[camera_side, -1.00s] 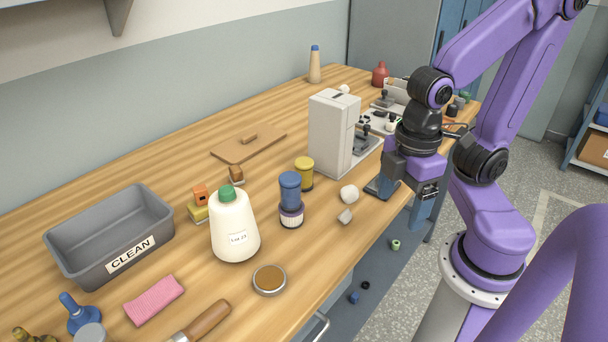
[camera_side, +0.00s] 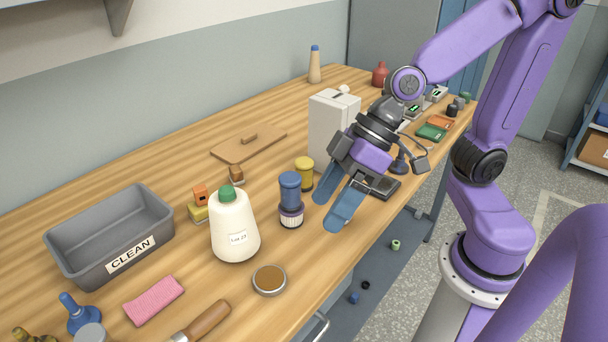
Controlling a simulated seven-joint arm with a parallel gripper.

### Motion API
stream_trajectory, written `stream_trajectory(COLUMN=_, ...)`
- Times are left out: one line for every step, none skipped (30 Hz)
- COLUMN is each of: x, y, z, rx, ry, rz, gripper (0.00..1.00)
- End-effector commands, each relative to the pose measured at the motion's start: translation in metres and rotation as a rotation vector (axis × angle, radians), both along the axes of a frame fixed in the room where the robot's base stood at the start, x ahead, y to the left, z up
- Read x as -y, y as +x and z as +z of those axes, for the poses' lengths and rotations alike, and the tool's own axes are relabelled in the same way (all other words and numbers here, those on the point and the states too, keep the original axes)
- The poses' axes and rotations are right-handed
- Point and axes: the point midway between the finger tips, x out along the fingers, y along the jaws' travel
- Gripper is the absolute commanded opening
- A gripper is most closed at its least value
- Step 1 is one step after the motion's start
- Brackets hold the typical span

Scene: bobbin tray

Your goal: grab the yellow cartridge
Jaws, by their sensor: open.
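The yellow cartridge (camera_side: 304,172) is a short upright cylinder with a dark band near its base, standing on the wooden bench. A blue cylinder (camera_side: 290,190) on a ribbed white and purple base stands just in front of it to the left and overlaps its edge. My gripper (camera_side: 328,213) has blue fingers, spread apart and pointing down and to the left. It is above the bench near its front edge, to the right of and nearer than the cartridge. Nothing shows between the fingers, and they look apart from the cartridge.
A white machine (camera_side: 332,130) stands behind the cartridge, partly behind my gripper. A cream bottle (camera_side: 234,232) with a green cap and a grey bin (camera_side: 70,262) marked CLEAN are to the left. A round brown-topped tin (camera_side: 270,280) lies near the front edge.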

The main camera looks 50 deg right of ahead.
Motion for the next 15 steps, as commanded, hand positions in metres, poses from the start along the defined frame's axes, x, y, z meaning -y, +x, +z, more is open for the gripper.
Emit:
stream_trajectory(x=-0.002, y=0.017, z=-0.001, rx=0.026, ry=0.042, rz=-0.071, gripper=0.83)
stream_trajectory(x=-0.003, y=0.028, z=0.000, rx=0.047, ry=0.068, rz=-0.115, gripper=0.83)
stream_trajectory(x=-0.003, y=0.043, z=0.001, rx=0.078, ry=0.100, rz=-0.176, gripper=0.83)
stream_trajectory(x=-0.001, y=0.054, z=0.002, rx=0.102, ry=0.119, rz=-0.224, gripper=0.83)
stream_trajectory(x=0.002, y=0.065, z=0.002, rx=0.128, ry=0.136, rz=-0.273, gripper=0.83)
stream_trajectory(x=0.007, y=0.081, z=0.003, rx=0.164, ry=0.154, rz=-0.341, gripper=0.83)
stream_trajectory(x=0.013, y=0.092, z=0.003, rx=0.192, ry=0.163, rz=-0.392, gripper=0.83)
stream_trajectory(x=0.019, y=0.103, z=0.003, rx=0.222, ry=0.169, rz=-0.446, gripper=0.83)
stream_trajectory(x=0.030, y=0.117, z=0.004, rx=0.263, ry=0.172, rz=-0.516, gripper=0.83)
stream_trajectory(x=0.039, y=0.128, z=0.004, rx=0.295, ry=0.172, rz=-0.570, gripper=0.83)
stream_trajectory(x=0.049, y=0.137, z=0.004, rx=0.326, ry=0.166, rz=-0.624, gripper=0.83)
stream_trajectory(x=0.063, y=0.148, z=0.003, rx=0.368, ry=0.155, rz=-0.695, gripper=0.83)
stream_trajectory(x=0.074, y=0.155, z=0.003, rx=0.397, ry=0.144, rz=-0.746, gripper=0.83)
stream_trajectory(x=0.085, y=0.162, z=0.003, rx=0.427, ry=0.129, rz=-0.793, gripper=0.83)
stream_trajectory(x=0.100, y=0.169, z=0.003, rx=0.464, ry=0.109, rz=-0.854, gripper=0.83)
